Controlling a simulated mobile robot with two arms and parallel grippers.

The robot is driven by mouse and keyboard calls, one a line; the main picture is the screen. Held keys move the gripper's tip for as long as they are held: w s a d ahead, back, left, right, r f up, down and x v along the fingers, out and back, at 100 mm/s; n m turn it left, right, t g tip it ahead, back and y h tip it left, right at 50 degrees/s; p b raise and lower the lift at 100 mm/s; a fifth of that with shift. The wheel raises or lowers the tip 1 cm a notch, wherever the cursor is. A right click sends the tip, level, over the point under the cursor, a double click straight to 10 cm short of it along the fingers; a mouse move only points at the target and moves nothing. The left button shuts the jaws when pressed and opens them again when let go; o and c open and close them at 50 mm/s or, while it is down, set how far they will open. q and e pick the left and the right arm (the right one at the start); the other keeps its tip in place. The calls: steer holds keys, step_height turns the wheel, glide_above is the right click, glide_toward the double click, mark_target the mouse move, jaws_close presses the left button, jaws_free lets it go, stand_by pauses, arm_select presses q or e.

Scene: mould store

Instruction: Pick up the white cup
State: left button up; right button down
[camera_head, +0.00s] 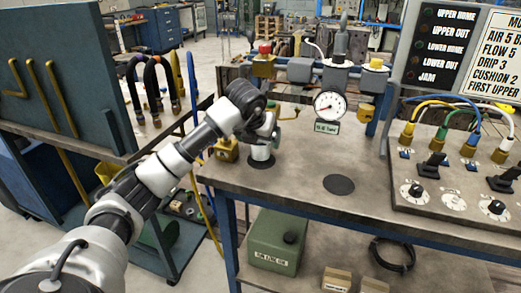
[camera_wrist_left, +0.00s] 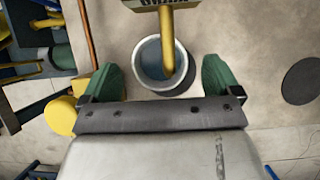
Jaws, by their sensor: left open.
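The white cup (camera_head: 261,152) stands upright on a dark round pad at the left end of the bench, partly hidden by my gripper in the head view. In the left wrist view I look down at the cup (camera_wrist_left: 148,58), and a yellow spout covers part of its opening. My left gripper (camera_head: 262,134) is directly above and around the cup. Its green fingers (camera_wrist_left: 163,80) are open, one on each side of the cup, with a gap showing on both sides. My right gripper is not in view.
A pressure gauge (camera_head: 329,104) and brass fittings stand behind the cup. A second dark round pad (camera_head: 339,184) lies bare to the right, with clear bench around it. A control panel (camera_head: 455,190) with cables fills the right end.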

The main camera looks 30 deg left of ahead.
arm_select(q)
steer(key=shift+w+f, duration=0.3)
steer(key=shift+f, duration=0.25)
steer(key=shift+r, duration=0.1)
steer(key=c, duration=1)
